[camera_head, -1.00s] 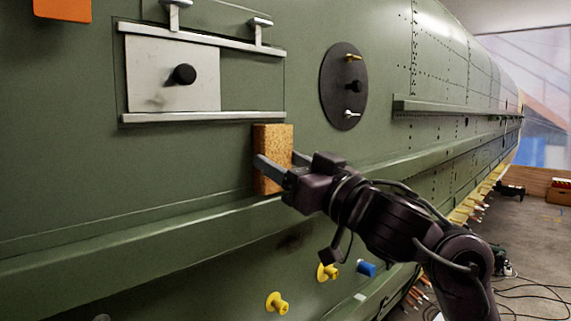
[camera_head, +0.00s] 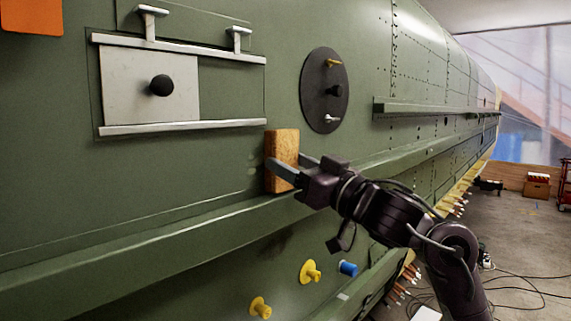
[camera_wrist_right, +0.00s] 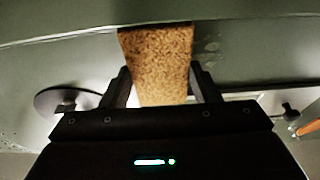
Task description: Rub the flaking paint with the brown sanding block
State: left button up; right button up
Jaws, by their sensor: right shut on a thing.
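The brown sanding block (camera_head: 281,158) is upright in my right gripper (camera_head: 294,167), against or very close to the green fuselage skin; I cannot tell if it touches. The wrist view shows the block (camera_wrist_right: 158,62) between the two fingers of my right gripper (camera_wrist_right: 160,88). Small pale specks, apparently flaking paint (camera_wrist_right: 211,46), show on the skin beside the block in the wrist view. In the head view the flaking patch is faint (camera_head: 252,170), just left of the block. My left gripper is not in view.
A silver panel (camera_head: 180,85) with a black knob sits between rails, upper left of the block. A dark round plate (camera_head: 322,110) is at upper right. A green ledge (camera_head: 150,238) runs below. Yellow knobs (camera_head: 310,272) and a blue one (camera_head: 348,268) stick out lower down.

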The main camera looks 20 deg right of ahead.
jog(key=shift+w+d, duration=0.15)
jog(key=shift+w, duration=0.05)
jog(key=shift+s+a+p, duration=0.25)
jog(key=shift+s+a, duration=0.5)
jog(key=shift+a, duration=0.3)
jog(key=shift+s+a+p, duration=0.2)
jog(key=shift+s+a, duration=0.5)
jog(key=shift+a, duration=0.35)
jog(key=shift+s+a+p, duration=0.25)
jog(key=shift+s+a, duration=0.5)
jog(key=shift+a, duration=0.3)
jog(key=shift+d, duration=0.1)
jog(key=shift+s+d+p, duration=0.3)
jog(key=shift+s+d, duration=0.1)
jog(key=shift+s, duration=0.05)
jog(key=shift+s+d+p, duration=0.3)
jog(key=shift+s+d, duration=0.35)
jog(key=shift+s, duration=0.35)
jog(key=shift+s+d+p, duration=0.25)
jog(key=shift+s+d, duration=0.35)
jog(key=shift+s, duration=0.4)
jog(key=s+d, duration=0.1)
jog(key=s, duration=0.1)
jog(key=shift+s+d+p, duration=0.3)
jog(key=shift+d, duration=0.05)
